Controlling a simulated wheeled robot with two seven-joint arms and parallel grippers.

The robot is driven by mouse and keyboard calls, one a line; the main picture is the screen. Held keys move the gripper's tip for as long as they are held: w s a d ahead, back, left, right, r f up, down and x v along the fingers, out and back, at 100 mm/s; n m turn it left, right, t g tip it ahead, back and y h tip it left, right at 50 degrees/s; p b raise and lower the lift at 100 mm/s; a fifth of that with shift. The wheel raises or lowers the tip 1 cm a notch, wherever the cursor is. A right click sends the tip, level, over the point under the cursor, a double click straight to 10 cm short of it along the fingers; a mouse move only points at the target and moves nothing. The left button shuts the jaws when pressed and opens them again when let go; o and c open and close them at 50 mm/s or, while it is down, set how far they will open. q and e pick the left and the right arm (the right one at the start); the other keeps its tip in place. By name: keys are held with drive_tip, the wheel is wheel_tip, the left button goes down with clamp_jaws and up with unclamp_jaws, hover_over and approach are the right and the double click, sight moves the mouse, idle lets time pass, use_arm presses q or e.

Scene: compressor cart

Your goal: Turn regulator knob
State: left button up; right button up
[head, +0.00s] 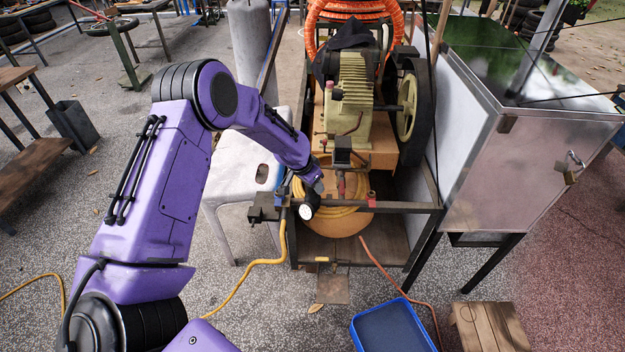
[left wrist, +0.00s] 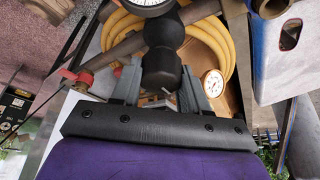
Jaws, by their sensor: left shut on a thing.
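The black regulator knob (left wrist: 160,68) is between the grey fingers of my left gripper (left wrist: 161,80) in the left wrist view, and the gripper is shut on it. The regulator's black body (left wrist: 164,30) is beyond the knob, with a white-faced gauge (left wrist: 146,3) cut off at the top edge. In the head view my left gripper (head: 313,184) reaches the front of the compressor cart (head: 400,207) from the left. A white gauge (head: 306,212) shows just below it, and the gripper hides most of the knob there. My right gripper is in neither view.
A second gauge (left wrist: 213,83) is close to the right finger, and a red valve handle (left wrist: 77,77) is to the left. A coiled yellow hose (head: 343,212) hangs behind the cart's front bar. A metal cabinet (head: 530,170) stands right; a blue tray (head: 392,327) lies in front.

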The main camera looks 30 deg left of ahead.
use_arm(q)
drive_tip(key=shift+n+y, duration=0.3)
drive_tip(key=shift+n, duration=0.3)
drive_tip(key=o, duration=1)
drive_tip(key=shift+o, duration=0.2)
drive_tip(key=b+v, duration=0.1)
drive_tip(key=v, duration=0.9)
drive_tip(key=shift+r, duration=0.2)
drive_tip(key=shift+s+a, duration=0.1)
drive_tip(key=shift+s, duration=0.05)
